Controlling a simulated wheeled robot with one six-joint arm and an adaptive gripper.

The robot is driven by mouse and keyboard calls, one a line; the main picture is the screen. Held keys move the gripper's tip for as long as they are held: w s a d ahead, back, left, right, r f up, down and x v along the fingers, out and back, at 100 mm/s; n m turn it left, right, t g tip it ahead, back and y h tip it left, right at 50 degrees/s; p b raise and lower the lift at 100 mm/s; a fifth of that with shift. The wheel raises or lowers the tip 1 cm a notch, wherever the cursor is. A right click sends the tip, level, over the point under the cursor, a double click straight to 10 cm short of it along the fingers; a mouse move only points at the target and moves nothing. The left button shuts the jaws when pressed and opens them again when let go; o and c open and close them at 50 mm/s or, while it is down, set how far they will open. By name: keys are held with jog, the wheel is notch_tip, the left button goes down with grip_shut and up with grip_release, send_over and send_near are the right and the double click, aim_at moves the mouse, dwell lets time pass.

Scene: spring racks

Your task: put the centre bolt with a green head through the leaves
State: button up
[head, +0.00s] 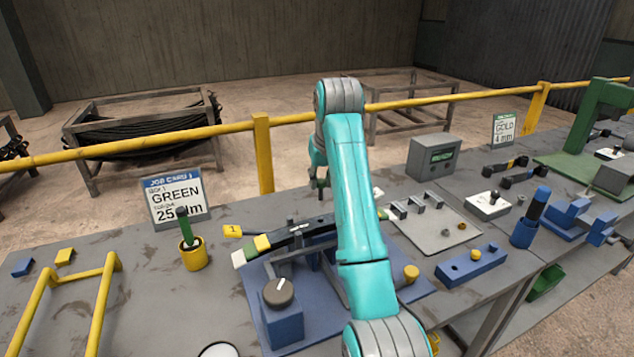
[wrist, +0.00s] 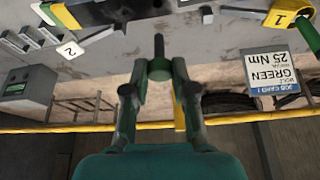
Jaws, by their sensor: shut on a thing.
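The centre bolt (wrist: 158,68) has a green head and a dark shank. My gripper (wrist: 160,75) is shut on its head in the wrist view, and the shank points away from the fingers. In the head view my gripper (head: 320,182) is partly hidden behind my arm, above the far side of the leaves. The dark stacked leaves (head: 300,232) lie on a blue fixture (head: 283,318), with yellow and white pieces at their left end. The leaves (wrist: 125,8) cross the top left of the wrist view, apart from the bolt. Their hole is not visible.
A yellow cup (head: 194,260) with a green-handled tool stands left, before the green 25 Nm card (head: 178,202). A grey tray (head: 440,238) with clips, a grey display box (head: 433,157) and a blue block (head: 472,266) are right. A yellow rail (head: 215,130) runs behind the bench.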

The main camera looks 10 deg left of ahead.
aim_at(322, 196)
jog(key=shift+f, duration=0.15)
jog(key=shift+f, duration=2.45)
jog(key=shift+f, duration=1.1)
jog(key=o, duration=1.5)
jog(key=shift+r, duration=3.5)
